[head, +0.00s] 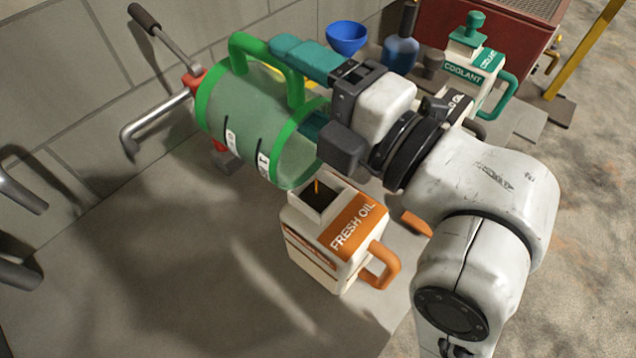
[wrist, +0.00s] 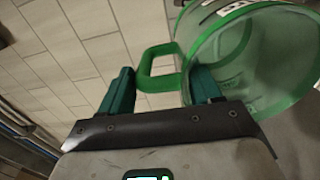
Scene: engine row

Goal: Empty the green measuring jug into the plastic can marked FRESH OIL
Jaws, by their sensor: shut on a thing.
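The green measuring jug (head: 240,115) is clear with green bands and handle. It lies tipped over on its side in the air, its mouth down to the right above the plastic can marked FRESH OIL (head: 318,248). My gripper (head: 305,92) is shut on the jug's handle; the wrist view shows the green handle (wrist: 158,68) between the teal fingers. A thin amber streak hangs between the jug's lip and the can's open square top. The can stands upright, cream with an orange label and handle. The inside of the jug looks almost empty; its far side is hidden.
A cream and green COOLANT can (head: 474,72) stands at the back right. A cream can marked OIL is mostly hidden behind my wrist. A blue funnel (head: 346,37) and a blue bottle (head: 400,52) stand behind. A red-and-grey crank tool (head: 165,100) is at left. The front floor is clear.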

